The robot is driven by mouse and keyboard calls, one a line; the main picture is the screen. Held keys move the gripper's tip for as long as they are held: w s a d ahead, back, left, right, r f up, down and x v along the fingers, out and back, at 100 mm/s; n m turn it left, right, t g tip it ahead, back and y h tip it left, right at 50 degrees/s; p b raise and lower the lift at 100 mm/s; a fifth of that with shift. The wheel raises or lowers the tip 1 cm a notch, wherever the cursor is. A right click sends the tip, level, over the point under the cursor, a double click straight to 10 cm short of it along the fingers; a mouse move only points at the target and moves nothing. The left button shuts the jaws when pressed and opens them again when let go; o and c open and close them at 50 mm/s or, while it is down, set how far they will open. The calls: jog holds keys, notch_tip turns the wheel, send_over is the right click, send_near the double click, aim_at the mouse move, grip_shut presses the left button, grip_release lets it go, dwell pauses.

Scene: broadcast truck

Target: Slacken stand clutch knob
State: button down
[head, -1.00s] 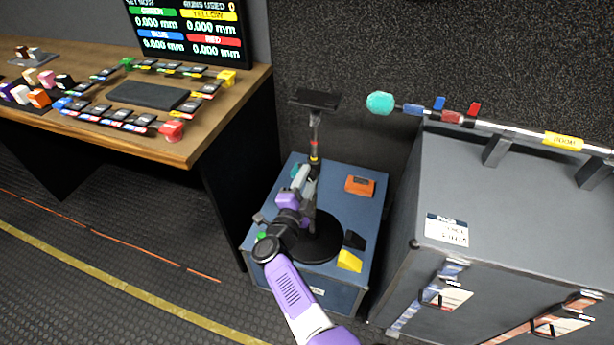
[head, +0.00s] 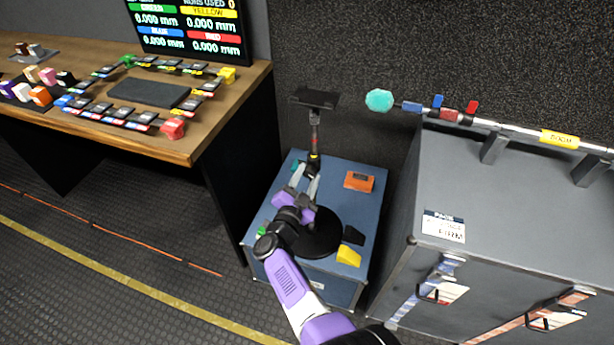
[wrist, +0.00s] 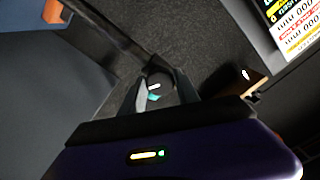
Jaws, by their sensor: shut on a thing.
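The stand has a round black base (head: 318,240), a thin upright pole (head: 315,135) and a flat black top plate (head: 314,98). Its dark clutch knob (head: 313,168) is low on the pole, below a yellow band. In the wrist view the dark knob (wrist: 159,78), with a white mark, sits between the fingertips. A small teal piece (wrist: 154,97) shows just below that mark. My gripper (head: 304,182) comes from the front and is shut on the knob. The exact finger contact is hard to see.
The stand is on a blue case (head: 340,275) with an orange box (head: 359,181) and a yellow block (head: 348,256). A grey case (head: 520,210) carrying a long pole is close on the right. A wooden desk (head: 235,105) is at left. Open floor lies front left.

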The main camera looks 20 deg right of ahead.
jog(key=shift+a+f, duration=0.1)
jog(key=c, duration=0.9)
grip_release()
jog(key=p+v, duration=0.2)
jog(key=v, duration=0.5)
jog(key=shift+s, duration=0.3)
jog(key=shift+a, duration=0.25)
